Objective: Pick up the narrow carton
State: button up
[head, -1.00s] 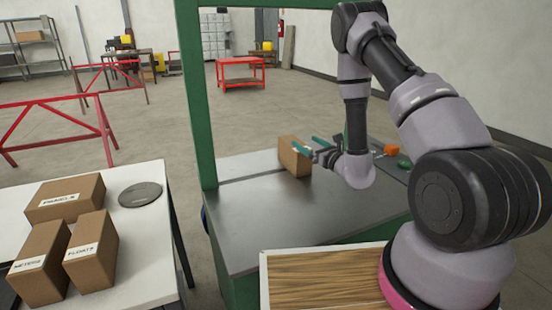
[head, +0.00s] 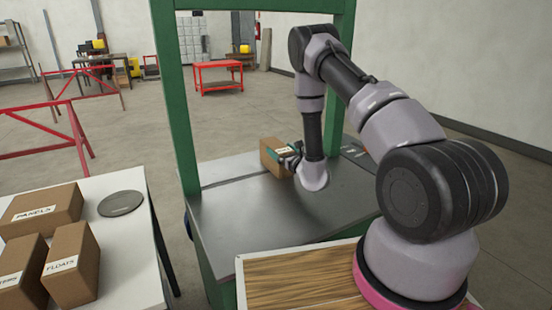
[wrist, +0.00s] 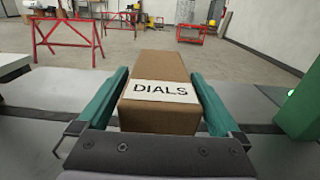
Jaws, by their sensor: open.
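The narrow carton (head: 270,153) is a brown box standing on the grey metal bench (head: 240,215). In the wrist view the carton (wrist: 160,112) carries a white label reading DIALS. My gripper (head: 276,151) is at the carton in the head view. In the wrist view my gripper (wrist: 160,95) is open, with one teal finger on each side of the carton. A narrow gap seems to show beside the fingers; I cannot tell whether either touches. The carton's lower part is hidden in the wrist view.
A white table (head: 125,255) at the left holds a PANELS carton (head: 42,208), a FLOATS carton (head: 72,265), another carton (head: 22,270) and a grey disc (head: 121,203). A green post (head: 176,110) stands left of the carton. Red trestles (head: 45,125) stand behind.

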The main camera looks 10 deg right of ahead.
jog(key=shift+x, duration=1.15)
jog(key=shift+r, duration=0.1)
jog(key=c, duration=1.6)
